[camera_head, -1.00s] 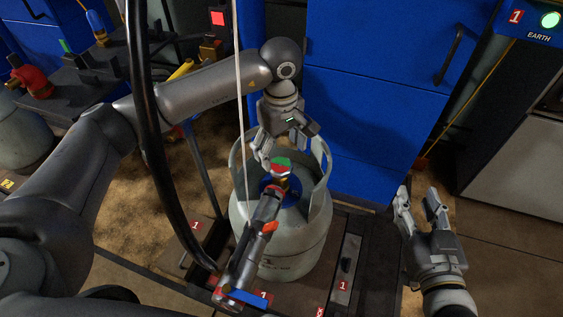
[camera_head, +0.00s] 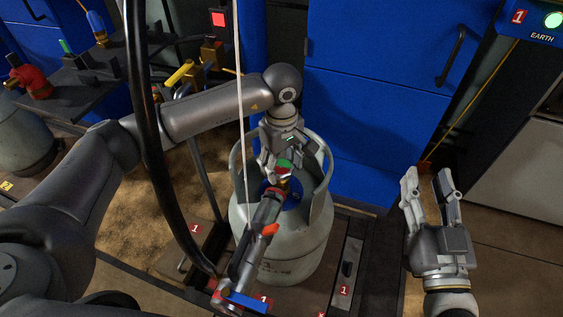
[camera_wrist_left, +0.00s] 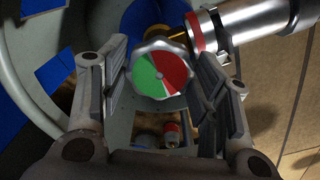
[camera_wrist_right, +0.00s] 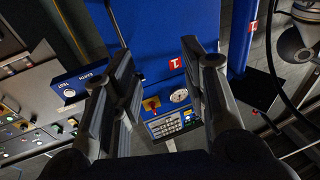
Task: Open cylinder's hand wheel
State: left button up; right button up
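The grey gas cylinder (camera_head: 280,250) stands upright on the platform, with a collar around its top. Its hand wheel, with a green and red face (camera_wrist_left: 162,72), sits between the spread fingers of my left gripper (camera_wrist_left: 160,85) in the left wrist view. A small gap shows on each side of the wheel. In the head view the hand wheel (camera_head: 284,168) is partly covered by my left gripper (camera_head: 278,165), which points down into the collar. A metal hose fitting (camera_head: 262,215) runs from the valve. My right gripper (camera_head: 431,185) is open and empty, to the right of the cylinder.
A blue cabinet (camera_head: 375,95) stands right behind the cylinder. A black hose (camera_head: 150,150) and a thin pale cable (camera_head: 241,100) hang in front of my left arm. A blue panel with gauge and keypad shows in the right wrist view (camera_wrist_right: 165,60). Open floor lies at the right.

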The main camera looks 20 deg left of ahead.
pick_arm(q)
jog(key=c, duration=0.4)
